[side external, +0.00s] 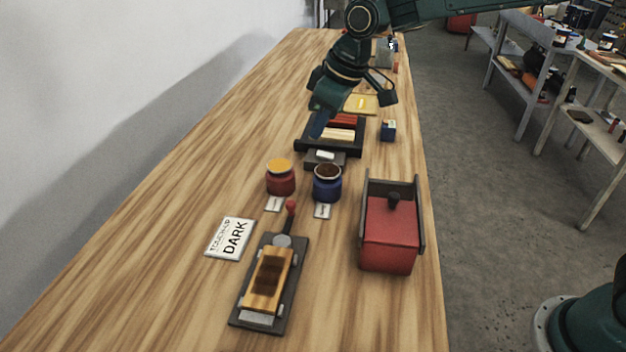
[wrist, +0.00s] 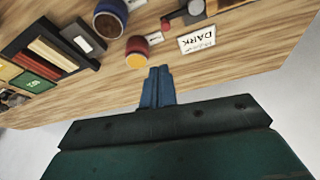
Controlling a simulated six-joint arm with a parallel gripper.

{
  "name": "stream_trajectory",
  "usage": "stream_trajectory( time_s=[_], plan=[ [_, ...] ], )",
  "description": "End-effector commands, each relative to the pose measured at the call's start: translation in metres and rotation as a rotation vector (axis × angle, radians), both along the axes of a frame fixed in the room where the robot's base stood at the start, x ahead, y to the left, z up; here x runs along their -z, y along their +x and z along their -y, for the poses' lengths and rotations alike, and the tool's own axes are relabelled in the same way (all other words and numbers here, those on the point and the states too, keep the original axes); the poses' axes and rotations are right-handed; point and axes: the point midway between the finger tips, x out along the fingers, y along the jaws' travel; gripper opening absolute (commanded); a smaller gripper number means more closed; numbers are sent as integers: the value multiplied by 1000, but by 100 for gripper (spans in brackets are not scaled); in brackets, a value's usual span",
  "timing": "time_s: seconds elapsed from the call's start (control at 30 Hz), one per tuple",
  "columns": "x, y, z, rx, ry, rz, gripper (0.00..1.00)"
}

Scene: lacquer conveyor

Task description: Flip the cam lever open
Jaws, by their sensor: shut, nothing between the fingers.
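The cam lever (side external: 290,215) has a red knob and points away from a round grey cam (side external: 282,241) at the far end of a dark clamp fixture (side external: 290,300). A light wooden block (side external: 262,296) with a dark brown patch lies in the fixture. The lever's red knob (wrist: 166,25) and the grey cam (wrist: 195,7) show at the top of the wrist view; the rest of the fixture is cut off. My gripper (side external: 316,130) is shut and empty, with blue fingers (wrist: 158,70), above the table beyond the jars, well apart from the lever.
A red jar with a yellow top (side external: 280,178) and a blue jar (side external: 327,184) stand between my gripper and the fixture. A "DARK" card (side external: 230,239) lies left of the fixture. A red box (side external: 388,245) stands right. A black tray (side external: 300,146) lies near my gripper.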

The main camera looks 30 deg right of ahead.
Motion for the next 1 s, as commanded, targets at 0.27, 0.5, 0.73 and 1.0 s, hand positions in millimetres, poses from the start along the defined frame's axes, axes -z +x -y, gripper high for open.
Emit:
stream_trajectory(
  time_s=[0.27, 0.5, 0.73, 1.0],
  plan=[
    [45, 36, -34, -89, -3, -18, 0],
    [76, 54, -55, -147, -3, -27, 0],
    [88, 61, -64, -170, -3, -30, 0],
    [89, 61, -64, -171, -3, -29, 0]
  ],
)
